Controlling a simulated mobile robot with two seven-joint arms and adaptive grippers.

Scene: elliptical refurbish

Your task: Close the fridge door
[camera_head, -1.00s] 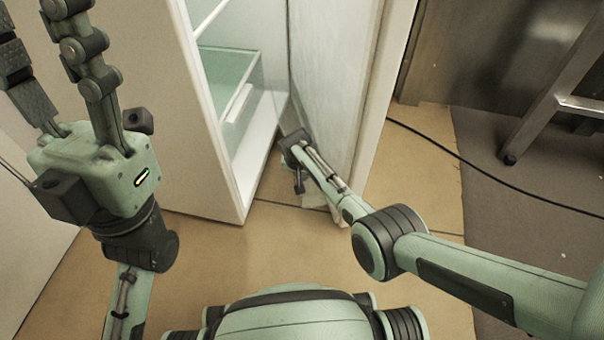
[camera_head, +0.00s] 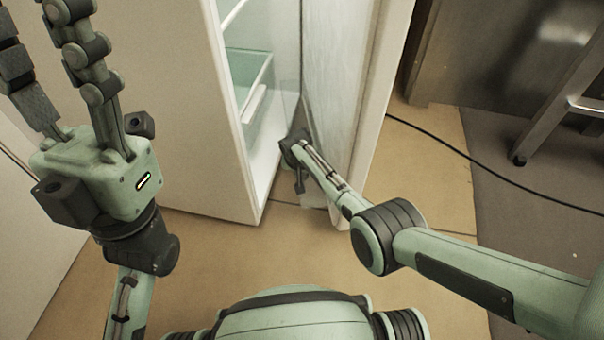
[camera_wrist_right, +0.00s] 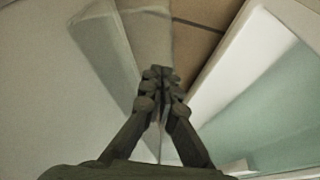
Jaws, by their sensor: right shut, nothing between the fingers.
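The white fridge (camera_head: 165,110) stands open in the head view, with a glass shelf (camera_head: 245,75) inside. Its door (camera_head: 340,90) appears as the upright pale panel to the right of the opening, standing ajar. My right gripper (camera_head: 293,145) (camera_wrist_right: 160,72) is low in the gap between the fridge body and the door, beside the door's inner face. I cannot tell whether it touches the door. In the right wrist view its fingers are together and empty. My left gripper (camera_head: 50,50) is raised in front of the fridge's left side, fingers apart, tips cut off at the top.
A metal ladder or stand (camera_head: 550,120) is at the right, and a black cable (camera_head: 450,148) runs across the floor (camera_head: 435,190) from the door toward it. The tan floor in front of the fridge is clear.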

